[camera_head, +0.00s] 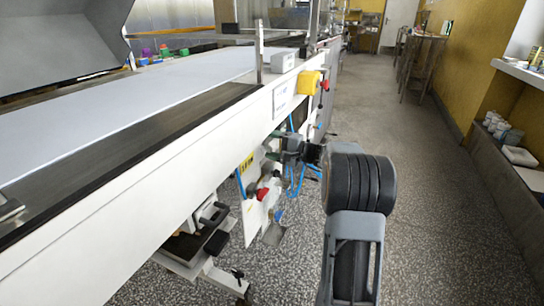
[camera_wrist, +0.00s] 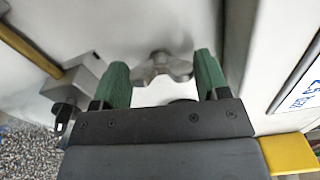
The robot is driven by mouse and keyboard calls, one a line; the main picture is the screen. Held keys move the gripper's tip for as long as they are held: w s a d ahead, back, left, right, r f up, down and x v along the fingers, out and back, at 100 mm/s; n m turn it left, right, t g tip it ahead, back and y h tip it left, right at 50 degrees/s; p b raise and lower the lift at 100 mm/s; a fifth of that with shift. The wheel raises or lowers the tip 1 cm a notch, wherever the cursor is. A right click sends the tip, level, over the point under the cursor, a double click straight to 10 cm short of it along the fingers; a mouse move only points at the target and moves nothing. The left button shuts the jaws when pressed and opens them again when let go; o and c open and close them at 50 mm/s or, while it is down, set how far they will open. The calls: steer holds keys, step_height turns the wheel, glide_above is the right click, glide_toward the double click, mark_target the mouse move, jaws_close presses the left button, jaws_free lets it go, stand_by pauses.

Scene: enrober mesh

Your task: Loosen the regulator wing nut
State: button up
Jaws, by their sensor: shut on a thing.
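The regulator wing nut (camera_wrist: 163,67) is a grey metal piece with rounded lobes, at the upper middle of the wrist view, against a pale machine panel. My gripper (camera_wrist: 160,78) has green fingertips, one on each side of the wing nut, and is shut on it. In the head view my gripper (camera_head: 274,156) is at the side of the machine, below its long white beam. The wing nut cannot be made out in the head view.
A yellow box (camera_head: 309,82) and a red knob (camera_head: 325,85) are on the machine's side above my gripper. A red-handled valve (camera_head: 262,194) and blue hoses (camera_head: 299,180) are close below. A brass rod (camera_wrist: 32,50) shows left in the wrist view. The aisle floor (camera_head: 440,220) is clear.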

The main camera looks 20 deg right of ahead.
steer(key=shift+f+n+b, duration=0.25)
steer(key=shift+n+b, duration=0.45)
steer(key=shift+b, duration=0.2)
steer(key=shift+r+n+b, duration=0.15)
steer(key=shift+n+b, duration=0.15)
steer(key=o, duration=0.9)
steer(key=shift+o, duration=0.2)
steer(key=p+v, duration=0.3)
steer(key=v, duration=1)
steer(key=shift+s+d+p, duration=0.25)
steer(key=shift+s+p, duration=0.1)
steer(key=shift+p, duration=0.05)
